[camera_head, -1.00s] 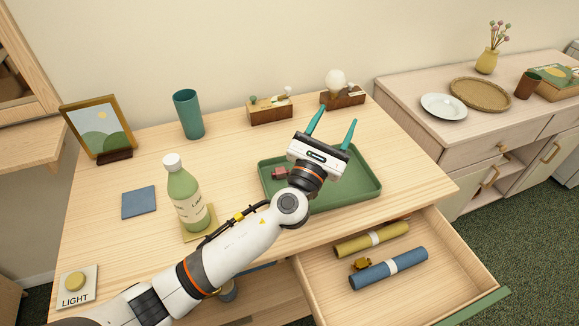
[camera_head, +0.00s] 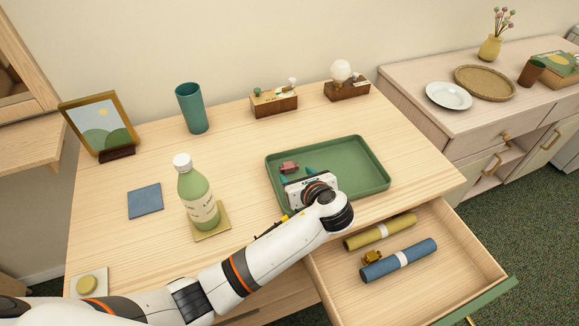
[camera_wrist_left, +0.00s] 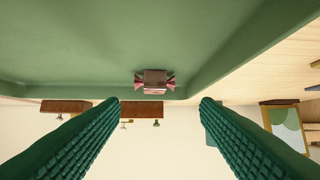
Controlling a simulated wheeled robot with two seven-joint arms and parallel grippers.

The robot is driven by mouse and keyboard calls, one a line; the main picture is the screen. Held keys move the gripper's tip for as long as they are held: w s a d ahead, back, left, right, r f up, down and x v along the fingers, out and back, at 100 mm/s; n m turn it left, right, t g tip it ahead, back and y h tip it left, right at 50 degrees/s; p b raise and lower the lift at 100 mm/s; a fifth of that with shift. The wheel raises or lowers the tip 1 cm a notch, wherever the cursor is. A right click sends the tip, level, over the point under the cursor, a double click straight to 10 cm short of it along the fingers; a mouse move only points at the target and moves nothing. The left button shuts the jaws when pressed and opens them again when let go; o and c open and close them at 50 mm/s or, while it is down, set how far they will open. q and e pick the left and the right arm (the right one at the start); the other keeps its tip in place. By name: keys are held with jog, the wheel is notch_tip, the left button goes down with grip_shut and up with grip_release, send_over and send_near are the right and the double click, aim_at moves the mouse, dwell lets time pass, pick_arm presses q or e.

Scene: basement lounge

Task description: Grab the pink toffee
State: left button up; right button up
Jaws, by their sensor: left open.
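The pink toffee (camera_head: 289,167), a small wrapped candy with flared ends, lies in the green tray (camera_head: 360,185) near its left rear part. In the left wrist view the toffee (camera_wrist_left: 155,82) sits on the tray floor near a wall, ahead of and between the two green fingers. My left gripper (camera_head: 297,175) is over the tray, low and just on the near side of the toffee. Its fingers are open and apart, with nothing between them. In the head view the gripper body hides part of the tray's near left side. My right gripper is not in view.
A green bottle (camera_head: 197,195) stands on a coaster left of the tray. A teal cup (camera_head: 191,108) and two wooden blocks (camera_head: 274,102) stand behind. An open drawer (camera_head: 430,265) holds rolled cloths and a yellow candy (camera_head: 371,257). The desk between bottle and tray is clear.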

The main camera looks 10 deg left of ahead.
aim_at(291, 169)
pick_arm(q)
jog(key=shift+x, duration=1)
jog(key=shift+d+f+x, duration=0.15)
jog(key=shift+d+x, duration=0.05)
jog(key=shift+x, duration=1.15)
jog(key=shift+d+f+x, duration=0.15)
jog(key=shift+x, duration=1.2)
